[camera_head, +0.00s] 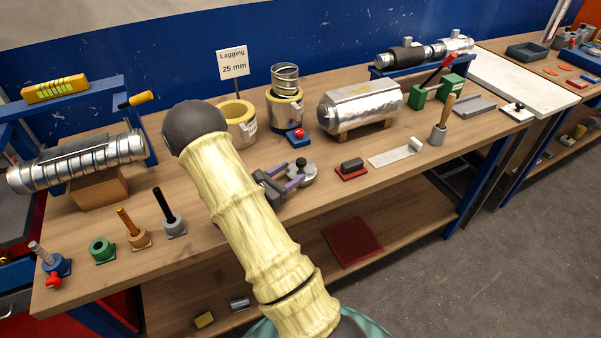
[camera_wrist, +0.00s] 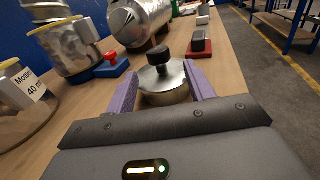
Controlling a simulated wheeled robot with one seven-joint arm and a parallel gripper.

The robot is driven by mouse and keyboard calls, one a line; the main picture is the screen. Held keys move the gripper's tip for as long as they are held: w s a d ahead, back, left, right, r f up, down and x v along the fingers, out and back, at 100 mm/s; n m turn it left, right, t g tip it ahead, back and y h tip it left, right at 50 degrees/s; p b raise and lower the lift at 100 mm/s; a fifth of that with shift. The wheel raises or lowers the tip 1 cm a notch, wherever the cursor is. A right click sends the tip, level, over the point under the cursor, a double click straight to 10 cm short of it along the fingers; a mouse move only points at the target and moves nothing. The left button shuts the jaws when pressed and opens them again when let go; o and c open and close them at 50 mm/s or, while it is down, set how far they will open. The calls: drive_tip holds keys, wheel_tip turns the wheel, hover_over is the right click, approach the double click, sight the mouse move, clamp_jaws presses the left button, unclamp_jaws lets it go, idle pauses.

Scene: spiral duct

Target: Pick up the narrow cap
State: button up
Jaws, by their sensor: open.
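The narrow cap (camera_head: 302,174) appears to be the short, round metal piece with a black knob on top, standing upright on the wooden bench. In the wrist view the cap (camera_wrist: 165,88) sits between the two purple fingers of my gripper (camera_wrist: 161,92). One finger is on each side of it, and the jaws are open. I cannot tell whether either finger touches the metal. In the head view my gripper (camera_head: 292,179) reaches in low from the left of the cap, and my arm hides part of the bench.
A red-based block (camera_head: 351,169) stands to the cap's right. A blue base with a red knob (camera_head: 298,138) stands behind it, near an open cylinder (camera_head: 238,122) and a foil-clad drum (camera_head: 361,108). The bench's front edge is close. Bare wood (camera_head: 325,192) lies in front.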

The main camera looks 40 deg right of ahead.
sight(301, 165)
drive_tip(key=shift+w+d+p, duration=0.2)
drive_tip(key=shift+d+p, duration=0.3)
drive_tip(key=shift+d, duration=2)
drive_tip(key=shift+s+d, duration=0.1)
drive_tip(key=c, duration=1.1)
drive_tip(key=shift+r, duration=0.15)
wheel_tip(301, 165, up, 10)
drive_tip(key=shift+f+b, duration=0.1)
drive_tip(key=shift+b, duration=0.25)
